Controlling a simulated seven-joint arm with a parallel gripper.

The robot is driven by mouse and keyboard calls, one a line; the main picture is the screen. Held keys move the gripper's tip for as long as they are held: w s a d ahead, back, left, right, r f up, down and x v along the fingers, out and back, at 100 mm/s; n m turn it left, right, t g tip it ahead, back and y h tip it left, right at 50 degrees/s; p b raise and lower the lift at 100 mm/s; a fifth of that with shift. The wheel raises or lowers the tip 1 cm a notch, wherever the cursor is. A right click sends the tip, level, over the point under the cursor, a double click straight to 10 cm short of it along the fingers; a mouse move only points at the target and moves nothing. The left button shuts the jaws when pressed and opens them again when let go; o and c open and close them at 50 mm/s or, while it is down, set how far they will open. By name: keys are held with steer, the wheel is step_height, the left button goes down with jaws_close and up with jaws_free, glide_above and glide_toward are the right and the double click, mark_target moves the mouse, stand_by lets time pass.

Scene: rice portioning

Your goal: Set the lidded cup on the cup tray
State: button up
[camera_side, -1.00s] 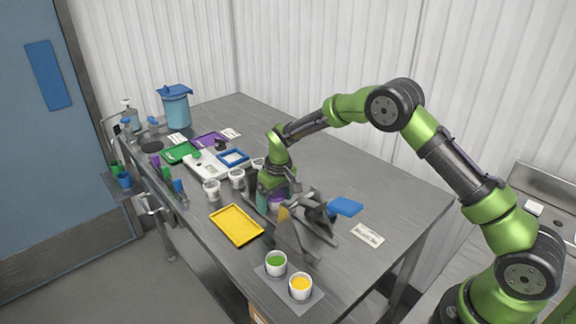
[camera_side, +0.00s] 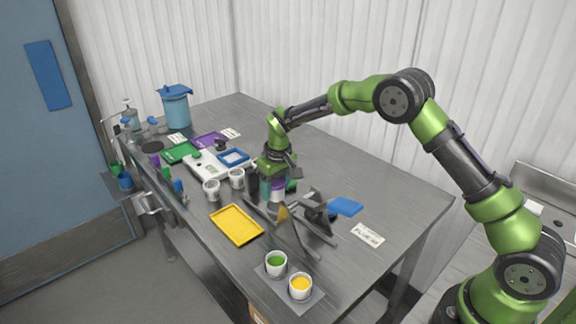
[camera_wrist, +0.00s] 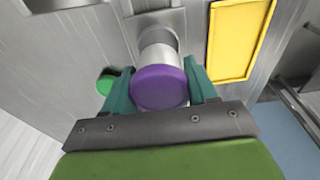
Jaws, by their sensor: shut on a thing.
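My gripper (camera_side: 272,187) is shut on a white cup with a purple lid (camera_wrist: 160,88). In the wrist view, its two teal fingers sit on either side of the lid. In the side view, only a bit of the purple lid (camera_side: 279,184) shows; fingers hide the rest. The cup is behind the grey metal stand (camera_side: 298,222) on the steel table. The yellow tray (camera_side: 236,225) is empty and lies to the front left of the gripper. I cannot tell for certain which piece is the cup tray.
A green round thing (camera_wrist: 106,83) is beside the gripper. A blue paddle (camera_side: 345,206) sticks out right of the stand. Two white cups (camera_side: 211,190) stand left of the gripper by the white scale (camera_side: 204,166). Green-filled (camera_side: 276,264) and yellow-filled (camera_side: 300,287) cups stand at the front.

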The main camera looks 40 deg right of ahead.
mark_target(239, 230)
steer(key=r, duration=0.2)
steer(key=a+r, duration=0.1)
steer(key=r, duration=0.2)
steer(key=a+n+y, duration=0.1)
steer(key=a+n, duration=0.8)
steer(key=a, duration=0.2)
steer(key=f, duration=1)
steer(key=shift+w+d+f, duration=0.1)
steer(key=shift+w+d, duration=0.05)
steer(key=shift+w, duration=0.1)
